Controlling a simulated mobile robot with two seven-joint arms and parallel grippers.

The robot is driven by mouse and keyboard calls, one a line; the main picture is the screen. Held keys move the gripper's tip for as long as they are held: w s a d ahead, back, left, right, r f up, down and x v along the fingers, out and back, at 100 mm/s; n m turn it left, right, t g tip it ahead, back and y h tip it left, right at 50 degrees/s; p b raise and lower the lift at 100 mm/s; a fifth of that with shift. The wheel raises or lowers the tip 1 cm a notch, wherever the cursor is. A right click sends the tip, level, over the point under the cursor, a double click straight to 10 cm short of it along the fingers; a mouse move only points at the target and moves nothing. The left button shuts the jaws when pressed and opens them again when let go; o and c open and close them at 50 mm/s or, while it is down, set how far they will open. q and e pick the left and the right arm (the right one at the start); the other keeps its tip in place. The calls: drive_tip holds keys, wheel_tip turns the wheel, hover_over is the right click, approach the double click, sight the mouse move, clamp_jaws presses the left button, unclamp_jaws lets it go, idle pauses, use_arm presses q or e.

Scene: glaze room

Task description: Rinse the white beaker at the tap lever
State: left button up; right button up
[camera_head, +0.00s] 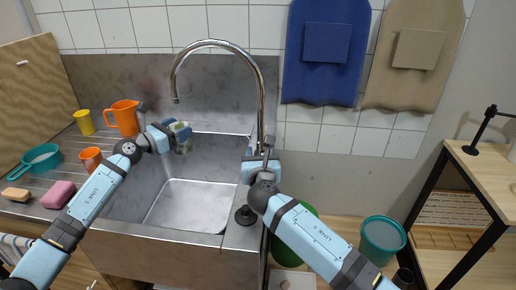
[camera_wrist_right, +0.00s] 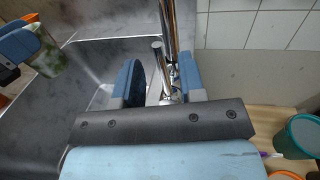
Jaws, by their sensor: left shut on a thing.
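My left gripper (camera_head: 175,134) is shut on a pale, green-tinged beaker (camera_head: 182,146) above the left part of the sink, left of and below the spout's end. The beaker also shows in the right wrist view (camera_wrist_right: 45,60), where it looks tilted. The tap (camera_head: 262,95) is a tall chrome gooseneck at the sink's right rear. My right gripper (camera_head: 262,160) is at the tap's base. In the right wrist view its two blue fingers stand apart, with the metal tap lever (camera_wrist_right: 158,58) between them. Contact with the lever cannot be told. No water stream is clearly visible.
The steel sink (camera_head: 185,205) is empty. On the left drainboard stand an orange jug (camera_head: 122,117), a yellow cup (camera_head: 84,122), an orange cup (camera_head: 91,159), a teal pan (camera_head: 42,157) and sponges (camera_head: 58,194). A teal bucket (camera_head: 382,238) is at the right.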

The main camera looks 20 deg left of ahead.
drive_tip(key=shift+x, duration=1.5)
clamp_jaws()
drive_tip(key=shift+s+a+n, duration=0.15)
drive_tip(key=shift+a+n, duration=0.4)
drive_tip(key=shift+n, duration=0.15)
unclamp_jaws()
drive_tip(key=v, duration=1.2)
